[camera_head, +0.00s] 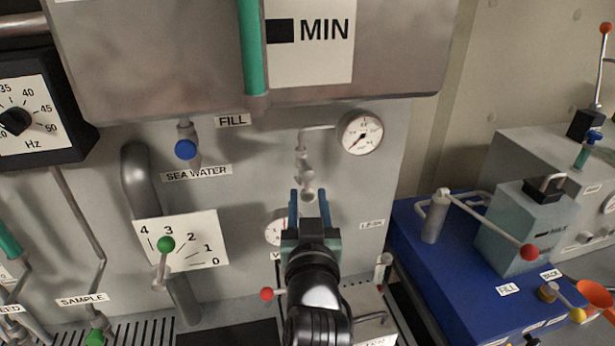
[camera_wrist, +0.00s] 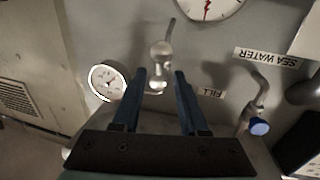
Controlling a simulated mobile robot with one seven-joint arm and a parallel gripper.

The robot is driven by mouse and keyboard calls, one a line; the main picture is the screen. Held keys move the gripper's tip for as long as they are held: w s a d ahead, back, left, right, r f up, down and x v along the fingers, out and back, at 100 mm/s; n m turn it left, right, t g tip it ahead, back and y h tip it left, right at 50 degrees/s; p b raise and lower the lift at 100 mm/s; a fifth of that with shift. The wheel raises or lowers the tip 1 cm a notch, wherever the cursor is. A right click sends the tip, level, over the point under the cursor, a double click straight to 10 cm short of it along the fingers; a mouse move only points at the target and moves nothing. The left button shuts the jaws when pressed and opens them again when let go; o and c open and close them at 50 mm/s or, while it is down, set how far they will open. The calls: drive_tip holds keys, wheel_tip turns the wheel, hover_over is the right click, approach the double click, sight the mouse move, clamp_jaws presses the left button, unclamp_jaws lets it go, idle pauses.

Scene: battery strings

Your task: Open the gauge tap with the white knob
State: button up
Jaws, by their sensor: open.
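The gauge tap (camera_head: 303,158) is on a thin pipe on the grey panel, below and left of a round gauge (camera_head: 360,133). Its pale rounded knob (camera_wrist: 159,51) shows in the wrist view just beyond the fingertips, roughly centred between them. In the head view a pale round end (camera_head: 307,194) shows between the fingertips. My gripper (camera_head: 309,198) is open, with its two blue fingers pointing at the panel on either side of the tap; the fingers also show in the wrist view (camera_wrist: 160,73). I see no contact, and the remaining depth is hard to judge.
A second gauge (camera_head: 274,231) is partly hidden behind my gripper. A blue knob (camera_head: 186,150) and a green-knobbed lever (camera_head: 166,244) are to the left. A red knob (camera_head: 267,294) is low beside my arm. A metal tank (camera_head: 180,60) overhangs above.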

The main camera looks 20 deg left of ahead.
sight(308, 187)
drive_tip(key=shift+p+x, duration=0.5)
drive_tip(key=shift+x, duration=1.9)
clamp_jaws()
